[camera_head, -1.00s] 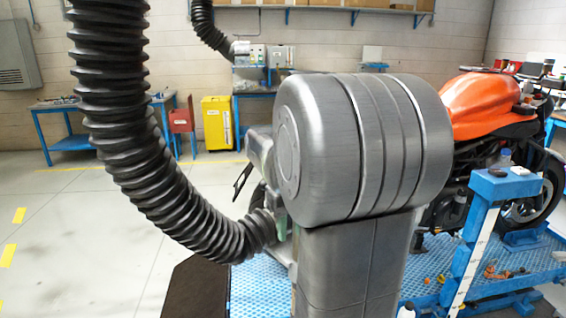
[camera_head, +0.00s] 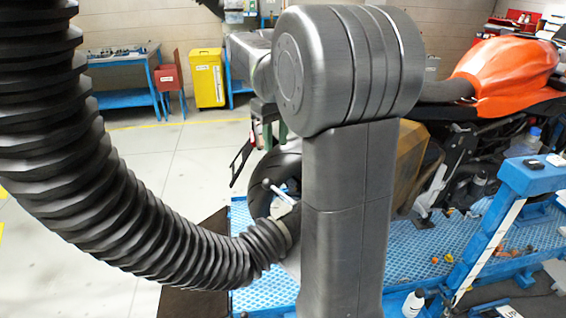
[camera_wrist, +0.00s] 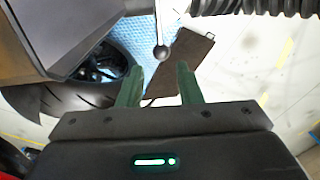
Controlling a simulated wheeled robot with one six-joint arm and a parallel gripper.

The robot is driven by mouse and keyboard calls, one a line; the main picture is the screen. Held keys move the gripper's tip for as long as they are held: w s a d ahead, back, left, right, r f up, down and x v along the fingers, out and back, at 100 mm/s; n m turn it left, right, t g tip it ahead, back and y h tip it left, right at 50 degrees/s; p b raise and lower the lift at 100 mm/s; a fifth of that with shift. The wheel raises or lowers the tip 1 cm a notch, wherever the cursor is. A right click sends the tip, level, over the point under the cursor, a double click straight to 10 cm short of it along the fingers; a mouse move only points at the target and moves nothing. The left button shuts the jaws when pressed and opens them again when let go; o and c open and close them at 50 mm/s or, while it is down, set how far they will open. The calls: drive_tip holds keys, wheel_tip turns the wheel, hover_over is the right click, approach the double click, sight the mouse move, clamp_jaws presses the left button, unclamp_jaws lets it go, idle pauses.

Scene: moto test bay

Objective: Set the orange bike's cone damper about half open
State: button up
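The orange bike (camera_head: 505,72) stands on a blue ramp at the right. A black ribbed hose (camera_head: 150,232) ends low beside its rear wheel, partly behind my arm. The cone itself is mostly hidden. My gripper (camera_wrist: 158,72) has two green fingers, apart and empty, pointing toward the lever. In the head view they hang above the lever.
The rear tyre (camera_wrist: 70,95) is close to the left finger in the wrist view. A blue stand (camera_head: 535,176) is at the right, with a bottle (camera_head: 412,305) below. A yellow cabinet (camera_head: 208,78) is at the back. The floor left of the hose is clear.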

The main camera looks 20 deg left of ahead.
sight(275, 188)
wheel_tip(275, 188, down, 13)
drive_tip(key=shift+s+a+f+p, duration=0.1)
drive_tip(key=shift+s+f+p, duration=0.1)
drive_tip(key=shift+p, duration=0.2)
clamp_jaws()
